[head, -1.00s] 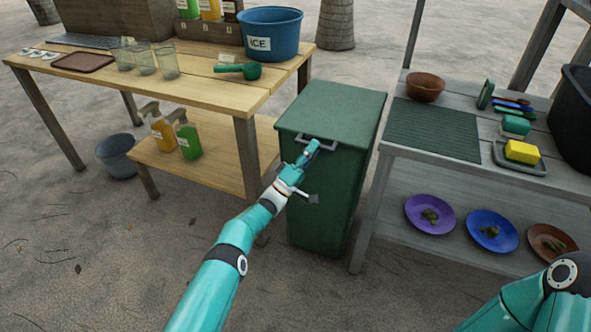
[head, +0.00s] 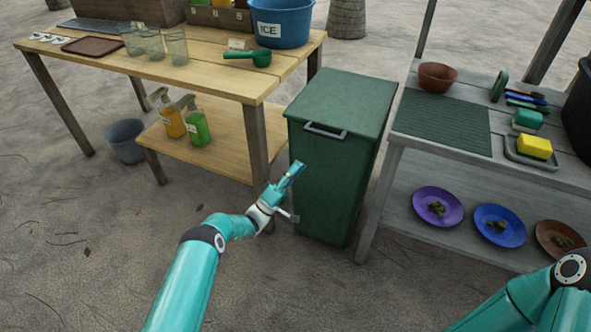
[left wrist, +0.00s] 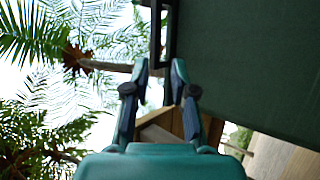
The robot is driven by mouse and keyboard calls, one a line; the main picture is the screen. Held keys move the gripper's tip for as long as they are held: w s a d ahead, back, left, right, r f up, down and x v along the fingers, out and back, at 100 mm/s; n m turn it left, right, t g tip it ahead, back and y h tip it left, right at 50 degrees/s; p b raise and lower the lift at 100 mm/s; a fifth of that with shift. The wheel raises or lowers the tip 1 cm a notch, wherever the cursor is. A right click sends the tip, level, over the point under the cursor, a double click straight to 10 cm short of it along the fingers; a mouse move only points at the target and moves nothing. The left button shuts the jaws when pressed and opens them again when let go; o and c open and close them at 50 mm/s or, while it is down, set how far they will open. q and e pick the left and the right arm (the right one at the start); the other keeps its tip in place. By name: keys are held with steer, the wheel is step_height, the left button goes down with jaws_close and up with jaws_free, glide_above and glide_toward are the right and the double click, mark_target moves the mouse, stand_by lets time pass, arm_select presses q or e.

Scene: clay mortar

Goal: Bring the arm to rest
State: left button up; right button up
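My left gripper (head: 291,172) is in front of the green bin (head: 330,185), below and left of its handle (head: 325,131), and apart from the handle. In the left wrist view my left gripper's two fingers (left wrist: 160,68) stand apart with nothing between them. The bin's wall (left wrist: 250,65) fills the right of that view, and its dark handle (left wrist: 157,35) is at the top. The bin's lid (head: 342,103) is down. My right arm shows at the lower right, but its gripper is out of view.
A wooden table (head: 215,82) left of the bin carries a blue ice bucket (head: 280,24), a green scoop (head: 248,57) and glasses. A grey rack (head: 395,142) on the right holds a bowl, sponges and several plates with scraps. Bare sandy ground (head: 90,250) lies at the lower left.

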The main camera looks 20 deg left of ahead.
stand_by(0.3)
arm_select(q)
steer(key=s+d+f+g+y, duration=0.1)
steer(key=s+d+f+g, duration=1)
steer(key=d+f+g, duration=0.3)
steer(key=s+a+f+m+g+y, duration=0.1)
steer(key=s+a+f+g+y, duration=0.15)
steer(key=s, duration=0.45)
steer(key=s+a+f+g+y, duration=0.1)
steer(key=s+f+g+y, duration=0.25)
steer(key=s, duration=0.45)
steer(key=s+a+f+m+g+y, duration=0.1)
steer(key=s+a+f+g+y, duration=0.1)
steer(key=s+f, duration=0.35)
steer(key=s+a+r+m+t+y, duration=0.2)
steer(key=s+a+r+y, duration=0.1)
steer(key=s+r, duration=0.4)
step_height(320, 180, up, 25)
steer(key=s+p, duration=0.1)
steer(key=p, duration=2.5)
steer(key=shift+s+t, duration=0.2)
steer(key=shift+t, duration=0.1)
